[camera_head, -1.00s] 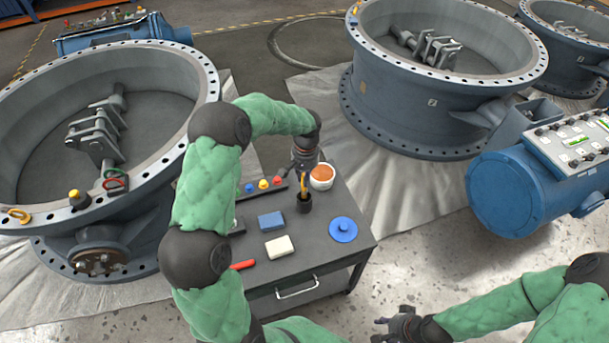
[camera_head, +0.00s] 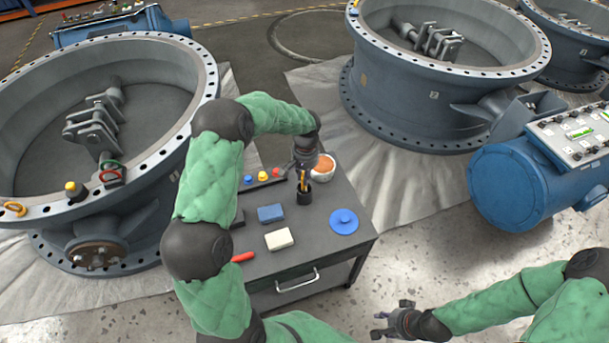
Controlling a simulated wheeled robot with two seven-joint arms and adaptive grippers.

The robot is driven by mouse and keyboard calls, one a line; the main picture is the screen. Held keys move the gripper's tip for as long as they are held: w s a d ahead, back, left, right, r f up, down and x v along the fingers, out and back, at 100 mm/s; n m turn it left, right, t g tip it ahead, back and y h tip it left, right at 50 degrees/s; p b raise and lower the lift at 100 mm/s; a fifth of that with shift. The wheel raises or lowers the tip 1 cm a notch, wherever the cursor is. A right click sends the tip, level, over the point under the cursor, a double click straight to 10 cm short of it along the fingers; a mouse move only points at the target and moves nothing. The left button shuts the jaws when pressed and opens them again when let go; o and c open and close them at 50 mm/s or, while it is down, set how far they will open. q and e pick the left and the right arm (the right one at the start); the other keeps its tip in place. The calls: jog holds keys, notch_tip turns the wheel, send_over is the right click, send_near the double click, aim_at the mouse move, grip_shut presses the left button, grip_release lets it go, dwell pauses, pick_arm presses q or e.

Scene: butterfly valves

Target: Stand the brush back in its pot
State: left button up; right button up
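The brush (camera_head: 303,182), with a thin yellow-orange handle, stands about upright with its lower end inside the small black pot (camera_head: 304,198) on the grey cart top. My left gripper (camera_head: 302,170) is right above the pot, around the top of the brush. Its fingers look spread, one sticking out to the left; the small size makes contact with the handle hard to judge. The brush's lower end is hidden in the pot. My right gripper (camera_head: 380,325) is open and empty, low in the picture, in front of the cart and away from it.
The cart top (camera_head: 310,238) also carries a bowl with orange content (camera_head: 324,166), a blue round lid (camera_head: 344,221), a blue block (camera_head: 271,213), a cream block (camera_head: 279,239), a red item (camera_head: 243,257) and a strip with coloured knobs (camera_head: 262,178). Large valves stand on both sides.

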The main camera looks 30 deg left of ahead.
pick_arm(q)
jog(key=o, duration=0.4)
notch_tip(320, 180, up, 12)
jog(key=shift+w, duration=0.2)
dwell(1.2)
